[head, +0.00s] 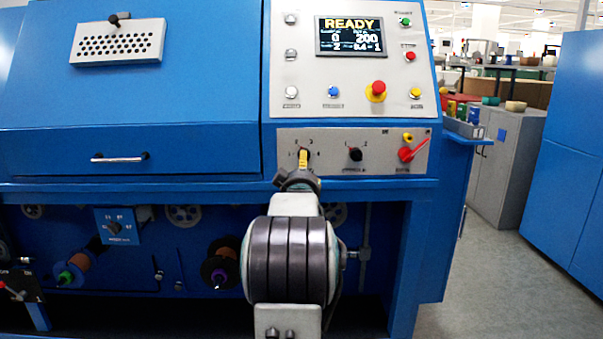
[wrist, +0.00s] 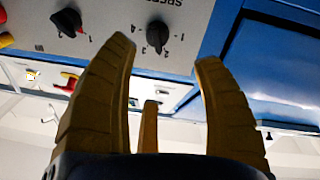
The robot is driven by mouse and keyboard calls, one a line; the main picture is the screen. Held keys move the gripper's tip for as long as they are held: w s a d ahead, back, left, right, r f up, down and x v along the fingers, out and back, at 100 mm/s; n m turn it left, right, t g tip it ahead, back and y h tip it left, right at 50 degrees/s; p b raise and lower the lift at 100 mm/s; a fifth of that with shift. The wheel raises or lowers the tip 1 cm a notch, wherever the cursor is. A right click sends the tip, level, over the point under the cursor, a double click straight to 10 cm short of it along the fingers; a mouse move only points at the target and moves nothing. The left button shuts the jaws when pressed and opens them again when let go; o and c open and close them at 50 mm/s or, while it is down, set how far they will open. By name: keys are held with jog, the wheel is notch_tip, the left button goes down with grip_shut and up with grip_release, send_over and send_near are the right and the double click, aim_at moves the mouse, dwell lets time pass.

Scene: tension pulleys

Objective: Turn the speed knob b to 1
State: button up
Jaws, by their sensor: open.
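A control panel (head: 331,140) on the blue machine carries a black knob (head: 355,154) with a 1–2 scale. Left of it, a second dial with a 1-to-4 scale is mostly hidden behind my gripper (head: 303,160) in the head view. In the wrist view, upside down, that 1-to-4 knob (wrist: 157,35) shows between my open fingertips (wrist: 165,58), with "SPEED" lettering beside it. The gap to it is hard to judge. The 1–2 knob also shows in the wrist view (wrist: 67,21). I cannot tell which one is speed knob b.
A red handle (head: 407,154) sits at the panel's right end. Above are a READY display (head: 351,36), a red mushroom button (head: 377,90) and several small buttons. A blue ledge (head: 190,187) runs below the panel. Open floor (head: 500,275) lies to the right.

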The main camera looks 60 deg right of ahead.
jog(key=d+m+p, duration=0.1)
jog(key=w+d+m+p, duration=0.1)
jog(key=w+d+r+p, duration=0.1)
jog(key=d, duration=0.1)
jog(key=shift+d+m, duration=0.1)
jog(key=shift+m, duration=0.3)
jog(key=shift+f+x, duration=0.2)
jog(key=shift+x, duration=3.55)
jog(key=shift+d, duration=0.1)
jog(key=shift+c, duration=0.4)
jog(key=shift+r, duration=0.1)
jog(key=c, duration=1.1)
